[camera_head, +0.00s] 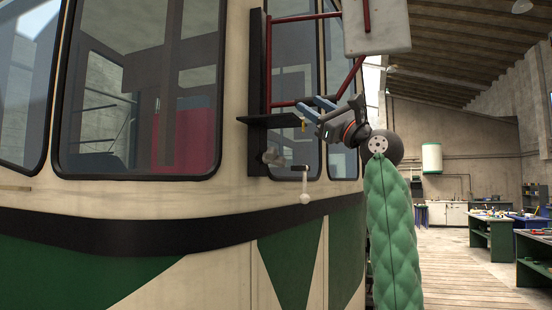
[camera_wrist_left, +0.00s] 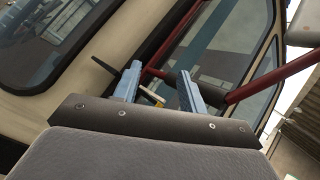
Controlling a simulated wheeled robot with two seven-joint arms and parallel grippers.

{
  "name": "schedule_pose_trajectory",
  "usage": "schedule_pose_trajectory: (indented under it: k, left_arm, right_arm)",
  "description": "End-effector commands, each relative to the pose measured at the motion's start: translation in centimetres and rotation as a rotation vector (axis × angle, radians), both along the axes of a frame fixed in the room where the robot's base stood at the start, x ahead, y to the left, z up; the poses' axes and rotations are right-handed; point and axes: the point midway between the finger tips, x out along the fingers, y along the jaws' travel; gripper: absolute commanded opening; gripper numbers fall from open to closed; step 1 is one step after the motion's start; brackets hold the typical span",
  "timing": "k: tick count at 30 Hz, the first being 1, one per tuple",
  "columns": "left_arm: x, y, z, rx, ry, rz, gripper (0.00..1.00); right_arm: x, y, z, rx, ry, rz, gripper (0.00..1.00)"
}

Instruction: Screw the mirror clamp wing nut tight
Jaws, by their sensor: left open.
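My left gripper (camera_head: 308,104) is open, with its two blue fingers at the red mirror bracket (camera_head: 292,103) on the tram's front corner. In the left wrist view the gripper (camera_wrist_left: 159,68) has its fingers apart. A small brass-yellow piece (camera_wrist_left: 152,96), which looks like the wing nut, shows between the fingers, nearer the left one. I cannot tell whether either finger touches it. A small yellow piece also shows just below the fingers in the head view (camera_head: 303,124). The pale mirror panel (camera_head: 378,28) hangs above the gripper. My right gripper is not in view.
A black ledge (camera_head: 268,119) juts from the tram beside the gripper. A crank handle (camera_head: 305,186) sticks out below it. Red bracket tubes (camera_wrist_left: 272,78) pass close to the right finger. Workbenches (camera_head: 490,234) stand far back right, with open floor before them.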

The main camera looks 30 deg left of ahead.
Motion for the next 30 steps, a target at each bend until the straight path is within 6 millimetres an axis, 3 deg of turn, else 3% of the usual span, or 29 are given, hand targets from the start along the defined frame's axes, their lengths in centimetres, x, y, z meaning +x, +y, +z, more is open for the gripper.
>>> schedule_pose_trajectory:
  k: [6, 13, 22, 30]
  left_arm:
    - [1.5, 2.8, -6.2, -0.373, -0.157, -0.127, 0.42]
    - [1.3, 3.5, -10.9, -0.632, -0.317, -0.149, 0.42]
    - [1.2, 4.1, -11.4, -0.665, -0.404, -0.164, 0.42]
    - [1.4, 6.8, -11.2, -0.662, -0.402, -0.163, 0.42]
  right_arm:
    - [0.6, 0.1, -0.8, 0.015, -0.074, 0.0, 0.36]
    - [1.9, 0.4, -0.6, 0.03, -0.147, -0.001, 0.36]
    - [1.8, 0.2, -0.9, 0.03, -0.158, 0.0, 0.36]
    - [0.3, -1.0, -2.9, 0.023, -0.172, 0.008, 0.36]
